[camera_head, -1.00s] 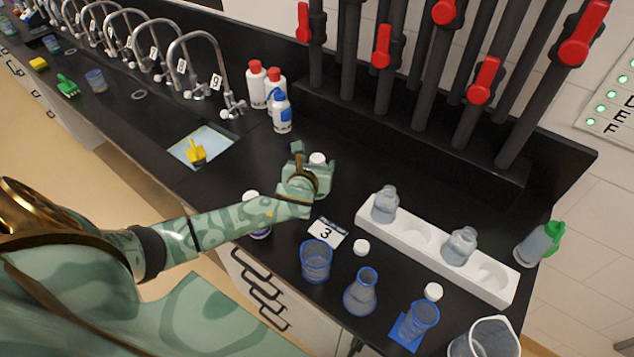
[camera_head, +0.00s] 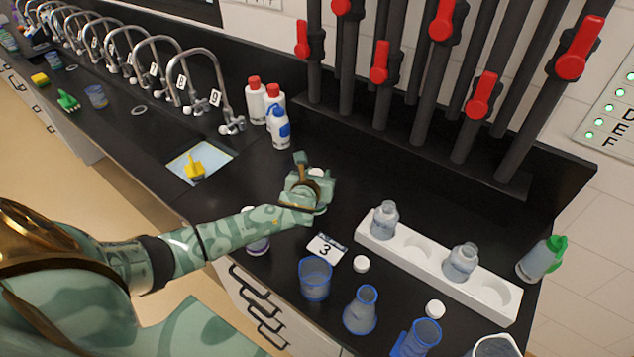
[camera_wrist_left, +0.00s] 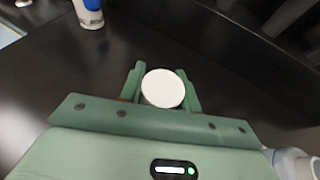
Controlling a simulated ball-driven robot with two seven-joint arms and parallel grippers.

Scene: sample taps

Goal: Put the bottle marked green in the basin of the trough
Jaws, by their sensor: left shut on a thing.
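My left gripper (camera_head: 312,186) is shut on a white-capped bottle (camera_wrist_left: 162,88), low over the black bench. In the left wrist view the white cap sits between the two fingers; the bottle's body and any colour mark are hidden. A light basin (camera_head: 212,158) with a yellow tool in it is set in the bench, left of and beyond the gripper. Another bottle (camera_head: 258,246) stands partly behind my left forearm; its mark is not clear. A bottle with a green top (camera_head: 540,260) stands at the far right. My right gripper is not in view.
White bottles (camera_head: 256,103) and a blue-topped bottle (camera_head: 278,128) stand behind the gripper. A white rack (camera_head: 415,252) with clear bottles is to the right. Taps (camera_head: 205,85) line the left.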

